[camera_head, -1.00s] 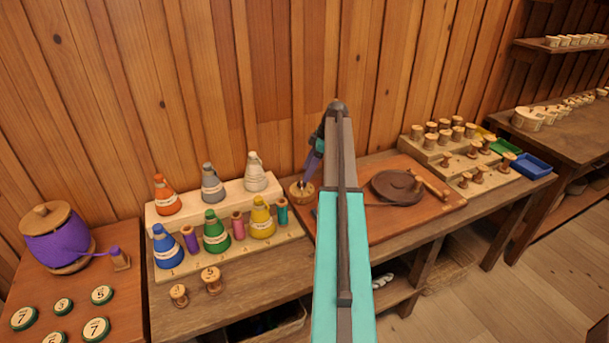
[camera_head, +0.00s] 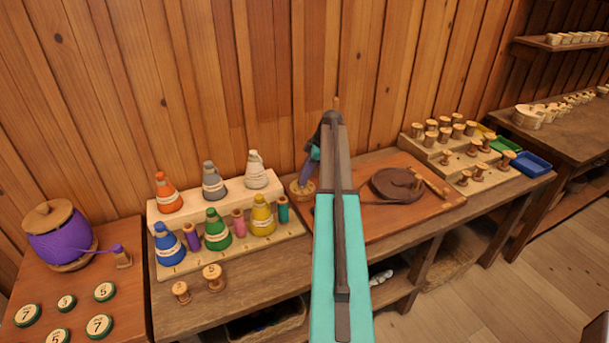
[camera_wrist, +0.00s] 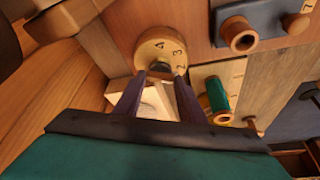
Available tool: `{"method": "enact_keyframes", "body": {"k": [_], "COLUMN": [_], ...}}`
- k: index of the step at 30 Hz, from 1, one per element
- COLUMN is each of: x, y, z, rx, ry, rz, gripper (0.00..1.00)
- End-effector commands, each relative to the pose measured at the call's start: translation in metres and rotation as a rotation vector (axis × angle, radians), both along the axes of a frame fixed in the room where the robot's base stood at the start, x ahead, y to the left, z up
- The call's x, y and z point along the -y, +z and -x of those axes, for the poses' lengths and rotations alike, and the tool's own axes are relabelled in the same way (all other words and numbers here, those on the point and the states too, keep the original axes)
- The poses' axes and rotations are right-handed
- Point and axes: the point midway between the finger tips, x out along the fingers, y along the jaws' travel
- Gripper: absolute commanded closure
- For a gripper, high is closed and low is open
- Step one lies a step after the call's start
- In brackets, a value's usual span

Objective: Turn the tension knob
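The tension knob (camera_wrist: 155,48) is a round, pale wooden dial with a dark centre piece and painted numbers; 4, 3 and 2 can be made out in the wrist view. In the head view the knob (camera_head: 297,190) sits at the left end of the reddish board, partly behind my gripper (camera_head: 308,172). In the wrist view my gripper (camera_wrist: 160,80) has its two purple fingers apart, with the tips at the knob's near edge, one on each side of the dark centre piece. I see a gap between the fingers. Contact with the knob cannot be told.
A green spool (camera_wrist: 217,94) stands close to the right finger in the wrist view. Coloured cones and spools stand on a stepped rack (camera_head: 290,230) left of the knob. A dark round disc (camera_head: 397,184) lies on the board (camera_head: 430,212) to its right, with a rack of wooden spools beyond.

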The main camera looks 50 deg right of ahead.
Motion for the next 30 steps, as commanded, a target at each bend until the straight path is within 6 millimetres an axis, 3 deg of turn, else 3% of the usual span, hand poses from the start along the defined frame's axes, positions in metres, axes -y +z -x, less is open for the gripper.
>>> {"method": "enact_keyframes", "body": {"k": [14,30], "x": [-0.0006,-0.0040], "y": [-0.0015,-0.0022], "z": [0.0016,0.0039], "rx": [0.001,0.003], "ry": [-0.068,-0.453], "rz": [0.001,0.002], "gripper": [0.86,0.86]}}
